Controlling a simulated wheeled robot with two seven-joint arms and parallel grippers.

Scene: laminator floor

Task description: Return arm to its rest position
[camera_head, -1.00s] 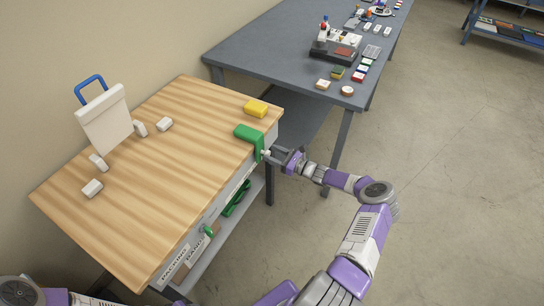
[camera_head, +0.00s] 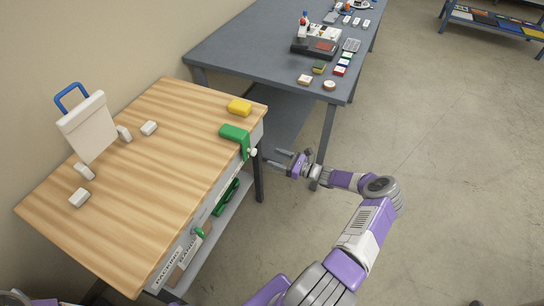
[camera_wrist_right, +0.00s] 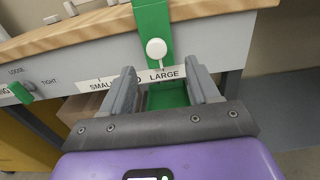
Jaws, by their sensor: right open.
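My right gripper (camera_head: 279,159) is open and empty, just off the right end of the wooden workbench (camera_head: 140,215). In the right wrist view its two fingers (camera_wrist_right: 165,88) stand apart, with a white knob (camera_wrist_right: 156,48) on a green bracket (camera_wrist_right: 151,18) beyond them. The green bracket (camera_head: 236,135) hangs over the bench edge in the head view, its white knob (camera_head: 253,152) apart from the fingers. My left gripper is not visible; only bits of my left arm show at the lower left.
A white board with a blue handle (camera_head: 85,125), small white blocks and a yellow block (camera_head: 239,106) are on the bench. A grey table (camera_head: 240,60) with a dark device (camera_head: 316,42) stands behind. Open floor (camera_head: 450,180) lies to the right.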

